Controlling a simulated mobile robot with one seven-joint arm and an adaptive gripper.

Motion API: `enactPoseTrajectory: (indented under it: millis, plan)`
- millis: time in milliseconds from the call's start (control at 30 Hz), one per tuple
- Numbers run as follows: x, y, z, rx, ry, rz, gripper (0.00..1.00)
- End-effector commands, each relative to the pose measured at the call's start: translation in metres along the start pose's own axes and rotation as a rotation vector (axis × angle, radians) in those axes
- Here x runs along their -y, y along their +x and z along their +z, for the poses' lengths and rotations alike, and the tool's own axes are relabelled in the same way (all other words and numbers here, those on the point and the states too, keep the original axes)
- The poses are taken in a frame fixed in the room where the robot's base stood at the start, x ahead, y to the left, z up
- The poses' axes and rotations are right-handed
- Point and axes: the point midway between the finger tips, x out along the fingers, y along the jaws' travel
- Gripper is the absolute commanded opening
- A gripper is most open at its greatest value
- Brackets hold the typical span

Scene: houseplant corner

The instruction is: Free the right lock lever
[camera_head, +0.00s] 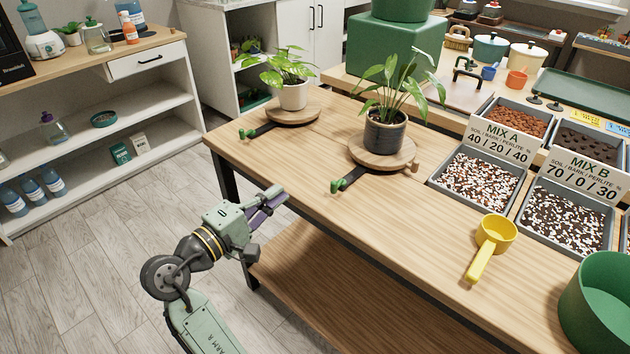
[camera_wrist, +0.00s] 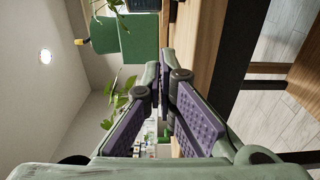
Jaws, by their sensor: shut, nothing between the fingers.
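The right lock lever (camera_head: 340,185) is a dark bar with a green tip. It sticks out toward the table's front edge from under the right round wooden turntable (camera_head: 366,155). A plant in a dark pot (camera_head: 386,133) stands on that turntable. The left lock lever (camera_head: 247,133) looks alike and belongs to the left turntable (camera_head: 296,115), which bears a plant in a white pot (camera_head: 293,95). My gripper (camera_head: 279,198) is shut and empty, with purple finger pads. It is near the front edge, left of the right lever and apart from it. Its fingers (camera_wrist: 166,80) also show in the wrist view.
A yellow scoop (camera_head: 494,238), soil bins (camera_head: 475,180) and a green pot (camera_head: 597,305) are on the right part of the wooden table (camera_head: 410,235). The tabletop between the two levers is clear. A lower shelf (camera_head: 350,290) lies under the tabletop.

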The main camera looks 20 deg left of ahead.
Motion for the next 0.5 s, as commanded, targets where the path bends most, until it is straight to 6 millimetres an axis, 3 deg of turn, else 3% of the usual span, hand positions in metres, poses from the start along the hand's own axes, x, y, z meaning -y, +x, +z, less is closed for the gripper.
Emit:
enactPoseTrajectory:
  millis: [167,500]
  plan:
    - [-0.001,0.012,0.001,0.003,0.001,0.0,0.0]
    - [-0.003,0.081,0.001,0.003,0.001,-0.001,0.0]
